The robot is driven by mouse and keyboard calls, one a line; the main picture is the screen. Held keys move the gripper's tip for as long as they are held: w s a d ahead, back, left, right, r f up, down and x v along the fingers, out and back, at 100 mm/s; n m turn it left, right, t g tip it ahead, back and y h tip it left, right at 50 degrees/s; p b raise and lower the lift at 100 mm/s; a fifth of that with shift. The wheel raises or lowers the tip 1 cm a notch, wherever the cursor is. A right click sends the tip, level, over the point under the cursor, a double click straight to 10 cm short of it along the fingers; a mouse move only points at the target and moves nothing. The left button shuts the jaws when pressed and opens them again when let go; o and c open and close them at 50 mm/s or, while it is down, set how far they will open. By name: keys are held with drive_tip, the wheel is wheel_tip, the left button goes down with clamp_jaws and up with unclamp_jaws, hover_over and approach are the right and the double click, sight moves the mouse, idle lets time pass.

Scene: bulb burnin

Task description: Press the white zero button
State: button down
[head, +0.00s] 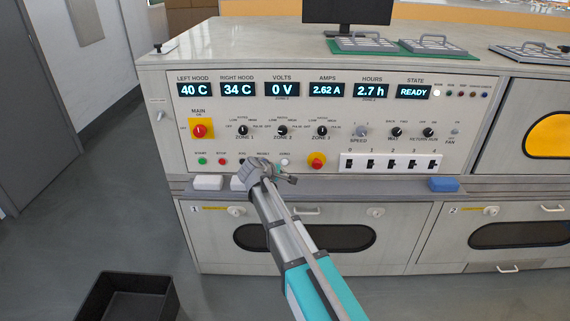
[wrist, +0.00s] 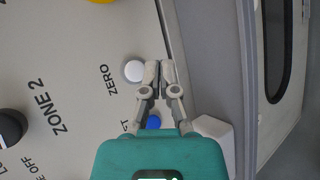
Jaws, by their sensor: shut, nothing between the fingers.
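The white zero button (head: 285,162) sits low on the control panel in the head view, under its label. In the wrist view the white zero button (wrist: 133,71) is a round white cap beside the word ZERO. My gripper (head: 292,180) is in front of the panel's lower edge, just below and right of the button in the head view. In the wrist view my gripper (wrist: 159,69) has its fingertips together, close beside the button on its lower-edge side. A gap shows between them there; the depth to the panel is hard to tell.
A blue button (wrist: 153,122) is partly behind my fingers. A red knob on yellow (head: 317,160) and a white switch strip (head: 392,163) are to the right. A ledge below holds a white block (head: 208,182) and a blue block (head: 444,184). The state display (head: 413,92) reads READY.

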sight(288, 165)
drive_tip(key=shift+w+d, duration=0.15)
drive_tip(key=shift+w, duration=1.15)
drive_tip(key=shift+w, duration=0.85)
idle(1.5)
drive_tip(key=shift+s, duration=0.85)
idle(0.4)
drive_tip(key=shift+s+a, duration=0.2)
drive_tip(key=shift+s, duration=2.3)
